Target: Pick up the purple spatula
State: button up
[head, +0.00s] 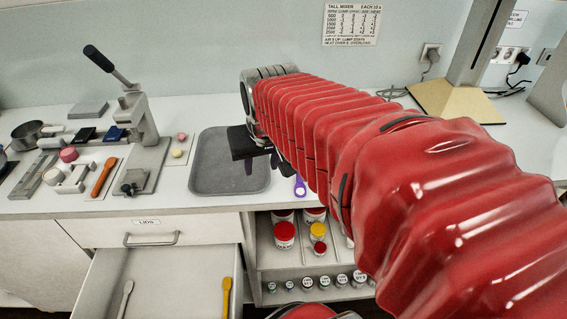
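A purple spatula (300,187) lies near the front edge of the counter, right of the grey tray. Only its end with a hole shows clearly; my red-sleeved arm hides most of the rest. My gripper (250,150) is dark and hangs over the right part of the grey tray (205,175), up and left of the visible spatula end. Its fingers are dark and partly hidden, so I cannot tell whether they are open or shut.
A lever press (143,125) stands left of the tray, with an orange spatula (103,177) near it. Below, an open drawer (175,275) holds a yellow spatula (226,297) and a pale one (125,299). Shelves with jars (284,235) are under the counter.

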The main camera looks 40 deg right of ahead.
jog(key=w+d+f+m, duration=0.1)
jog(key=d, duration=0.6)
jog(key=w+d+f+m+g+h, duration=0.1)
jog(key=d+m, duration=0.1)
jog(key=d, duration=0.5)
jog(key=shift+w+f, duration=0.25)
jog(key=shift+f, duration=0.05)
jog(key=shift+f, duration=0.15)
send_over(299, 175)
jog(key=shift+w+d+f, duration=0.1)
jog(key=shift+w+f, duration=0.1)
jog(key=shift+f, duration=1.75)
jog(key=shift+w+d+f, duration=0.1)
jog(key=shift+w+f, duration=0.05)
jog(key=shift+f, duration=1.75)
jog(key=shift+x, duration=2.6)
jog(key=shift+d, duration=0.1)
grip_shut()
